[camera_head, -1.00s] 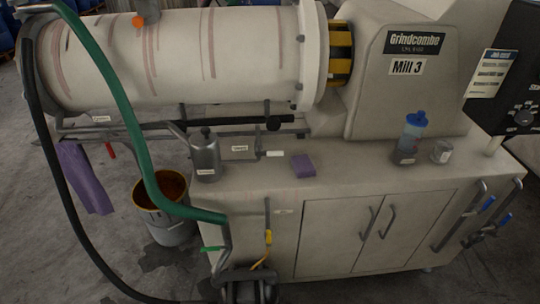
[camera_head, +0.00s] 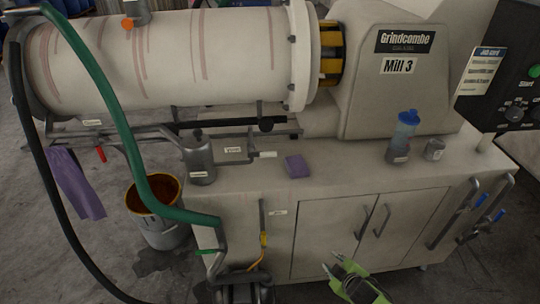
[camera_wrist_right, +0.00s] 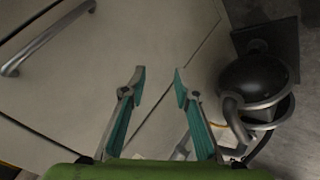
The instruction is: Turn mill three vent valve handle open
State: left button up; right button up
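Mill 3 (camera_head: 385,95) stands on a pale cabinet (camera_head: 335,175). Below the drum, a small pipe carries a label (camera_head: 233,150) that seems to read "Vent", though the text is tiny. A white valve handle (camera_head: 268,154) points right from that pipe, roughly level, above the cabinet top. My right gripper (camera_head: 333,263) is low in front of the cabinet doors, well below and right of the white handle. In the right wrist view my right gripper (camera_wrist_right: 159,76) has its fingers apart with nothing between them. My left gripper is not in view.
A grey can (camera_head: 198,160), a purple block (camera_head: 297,166) and a blue-capped bottle (camera_head: 403,135) stand on the cabinet top. A green hose (camera_head: 115,100) arches down at left. A dark pump (camera_head: 245,288) stands below.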

jog(key=w+a+r+n+t+y, duration=0.1)
jog(key=w+a+r+n, duration=0.1)
jog(key=r, duration=0.5)
jog(key=w+a+r+n+t+y, duration=0.1)
jog(key=w+a+r+n, duration=0.1)
jog(key=r, duration=0.6)
jog(key=w+a+r+n+t, duration=0.1)
jog(key=w+a+r+n, duration=0.1)
jog(key=w+a+r, duration=0.2)
notch_tip(320, 180, up, 4)
jog(key=shift+f+y, duration=0.2)
jog(key=shift+y, duration=0.2)
jog(key=n+t+y, duration=0.2)
jog(key=n+y, duration=0.1)
jog(key=n, duration=0.3)
send_near(271, 156)
jog(key=x, duration=1.1)
jog(key=shift+s, duration=0.1)
grip_shut()
